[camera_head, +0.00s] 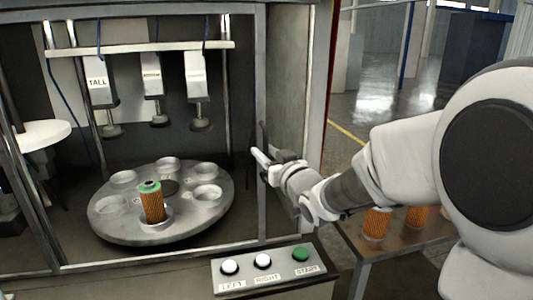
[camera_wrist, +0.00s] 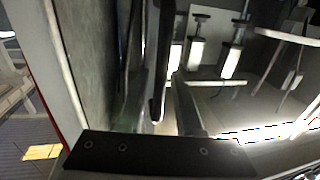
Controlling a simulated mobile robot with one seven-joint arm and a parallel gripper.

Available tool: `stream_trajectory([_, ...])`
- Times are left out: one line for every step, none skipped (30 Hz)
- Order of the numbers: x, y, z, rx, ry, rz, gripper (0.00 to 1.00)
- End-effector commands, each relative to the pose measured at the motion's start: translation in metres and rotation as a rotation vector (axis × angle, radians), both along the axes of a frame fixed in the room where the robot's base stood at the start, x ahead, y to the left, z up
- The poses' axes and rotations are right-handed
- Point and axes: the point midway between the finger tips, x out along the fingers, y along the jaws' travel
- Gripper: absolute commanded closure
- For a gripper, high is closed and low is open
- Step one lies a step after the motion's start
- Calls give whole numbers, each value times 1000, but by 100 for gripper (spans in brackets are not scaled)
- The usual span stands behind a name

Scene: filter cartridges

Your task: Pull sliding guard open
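The sliding guard's metal-framed front (camera_head: 260,75) spans the machine opening; I cannot tell clear panel from open space. A dark upright bar, apparently its handle (camera_head: 264,134), stands at the right post. In the wrist view the dark bar (camera_wrist: 160,65) runs down between the two fingers of my gripper (camera_wrist: 162,108). The fingers stand apart, one on each side of it, and I see no clear grip on it. In the head view my gripper (camera_head: 262,160) is at the bar's lower part, partly hiding it.
Inside, a round turntable (camera_head: 110,222) with several cups carries one orange filter cartridge (camera_head: 153,206) with a green top. Hanging press heads (camera_head: 101,82) are above it. A button box (camera_head: 230,284) stands at the front. More cartridges (camera_head: 377,224) are on a table at right.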

Motion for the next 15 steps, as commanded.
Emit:
stream_trajectory([0,0,0,0,0,0,76])
stream_trajectory([0,0,0,0,0,0,82])
stream_trajectory([0,0,0,0,0,0,89])
stream_trajectory([0,0,0,0,0,0,94])
stream_trajectory([0,0,0,0,0,0,100])
stream_trajectory([0,0,0,0,0,0,100])
stream_trajectory([0,0,0,0,0,0,100])
stream_trajectory([0,0,0,0,0,0,100])
stream_trajectory([0,0,0,0,0,0,100])
stream_trajectory([0,0,0,0,0,0,100])
stream_trajectory([0,0,0,0,0,0,100])
stream_trajectory([0,0,0,0,0,0,100])
stream_trajectory([0,0,0,0,0,0,100])
stream_trajectory([0,0,0,0,0,0,100])
stream_trajectory([0,0,0,0,0,0,100])
